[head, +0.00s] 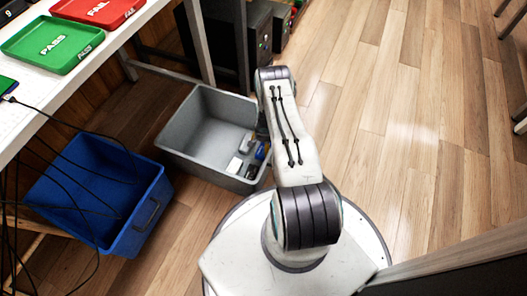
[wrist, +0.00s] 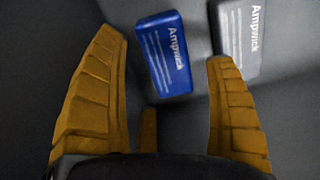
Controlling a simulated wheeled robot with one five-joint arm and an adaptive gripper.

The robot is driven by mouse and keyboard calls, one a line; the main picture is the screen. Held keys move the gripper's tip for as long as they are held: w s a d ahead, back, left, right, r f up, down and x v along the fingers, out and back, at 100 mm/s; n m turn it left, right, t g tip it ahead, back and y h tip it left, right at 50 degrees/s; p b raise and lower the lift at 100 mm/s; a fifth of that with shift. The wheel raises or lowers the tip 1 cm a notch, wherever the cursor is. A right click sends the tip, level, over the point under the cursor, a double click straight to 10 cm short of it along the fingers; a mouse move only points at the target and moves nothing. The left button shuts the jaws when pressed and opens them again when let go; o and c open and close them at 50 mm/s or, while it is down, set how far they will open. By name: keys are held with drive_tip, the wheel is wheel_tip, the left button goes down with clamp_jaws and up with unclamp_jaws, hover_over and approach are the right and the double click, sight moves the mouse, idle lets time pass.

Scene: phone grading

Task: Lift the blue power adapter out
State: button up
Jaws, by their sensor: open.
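The blue power adapter (wrist: 164,54) lies in the grey bin (head: 178,135), and the wrist view shows its white print. It lies ahead of and between the yellow fingers of my gripper (wrist: 165,70), apart from both. My gripper is open and empty. In the head view the blue adapter (head: 261,152) is a small patch near the bin's right wall. My arm hides part of the bin there, and my gripper is hidden behind it.
A grey adapter (wrist: 239,38) lies to the right of the blue one, close to the right finger. A white item (head: 234,165) also lies in the bin. A blue bin (head: 150,215) with hanging cables stands at left, under the table (head: 20,112).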

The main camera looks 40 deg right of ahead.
wheel_tip(320, 180, down, 3)
drive_tip(key=shift+s+f+b, duration=0.1)
drive_tip(key=shift+f+b, duration=0.1)
drive_tip(key=shift+b, duration=0.5)
drive_tip(key=shift+c, duration=0.5)
drive_tip(key=shift+r, duration=0.1)
drive_tip(key=c, duration=1)
drive_tip(key=shift+o, duration=0.2)
wheel_tip(320, 180, up, 28)
drive_tip(key=p, duration=1.1)
drive_tip(key=s+d, duration=0.6)
drive_tip(key=s, duration=0.4)
drive_tip(key=shift+s, duration=0.15)
